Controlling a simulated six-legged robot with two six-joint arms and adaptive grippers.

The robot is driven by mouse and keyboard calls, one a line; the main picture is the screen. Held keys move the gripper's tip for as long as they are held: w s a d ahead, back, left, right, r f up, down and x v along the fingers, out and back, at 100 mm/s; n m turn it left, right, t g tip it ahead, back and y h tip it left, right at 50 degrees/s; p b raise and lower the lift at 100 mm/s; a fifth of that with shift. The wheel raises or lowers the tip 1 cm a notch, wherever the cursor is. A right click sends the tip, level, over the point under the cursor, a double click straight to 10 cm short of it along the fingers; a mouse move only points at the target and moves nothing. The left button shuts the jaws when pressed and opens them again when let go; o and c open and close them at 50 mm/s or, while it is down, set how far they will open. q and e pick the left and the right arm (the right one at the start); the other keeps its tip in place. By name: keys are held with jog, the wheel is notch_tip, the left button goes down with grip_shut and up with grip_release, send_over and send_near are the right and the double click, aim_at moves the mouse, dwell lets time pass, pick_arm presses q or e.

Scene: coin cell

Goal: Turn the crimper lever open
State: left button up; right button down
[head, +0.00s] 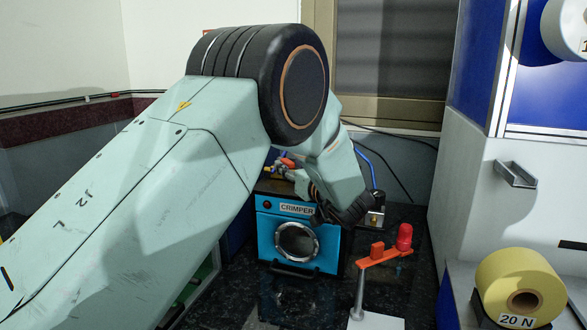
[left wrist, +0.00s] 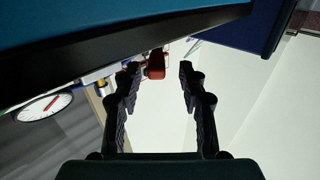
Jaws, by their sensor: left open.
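The crimper (head: 267,231) is a blue box with a round window and a "CRIMPER" label, standing on the dark bench. To its right is an orange bar with a red knob (head: 404,237), on a grey post; I cannot tell whether this is the crimper lever. My left gripper (head: 345,212) is in front of the crimper's upper right corner, partly hidden by its own wrist. In the left wrist view its two dark fingers are apart (left wrist: 158,82), with nothing held. A red piece (left wrist: 155,65) shows beyond the fingertips, closer to the left finger. My right gripper is not in view.
A yellow roll marked "20 N" (head: 520,282) sits at the lower right. A white cabinet (head: 470,190) with a blue top stands at the right. A pale base plate (head: 376,321) lies under the post. My left arm hides much of the bench at left.

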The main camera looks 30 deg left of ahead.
pick_arm(q)
jog(key=shift+w+d, duration=0.15)
jog(key=shift+d, duration=0.1)
jog(key=shift+c, duration=0.8)
jog(key=shift+a, duration=0.2)
jog(key=c, duration=0.5)
jog(key=shift+d, duration=0.1)
grip_shut()
jog(key=shift+w+d+r+n+p, duration=0.1)
jog(key=shift+w+r+n+p, duration=0.15)
jog(key=shift+p, duration=0.25)
jog(key=shift+w+d+f+n+g+y+p, duration=0.1)
jog(key=shift+w+f+n+g+y+p, duration=0.1)
jog(key=shift+n+g+y+p, duration=0.5)
jog(key=shift+m, duration=0.25)
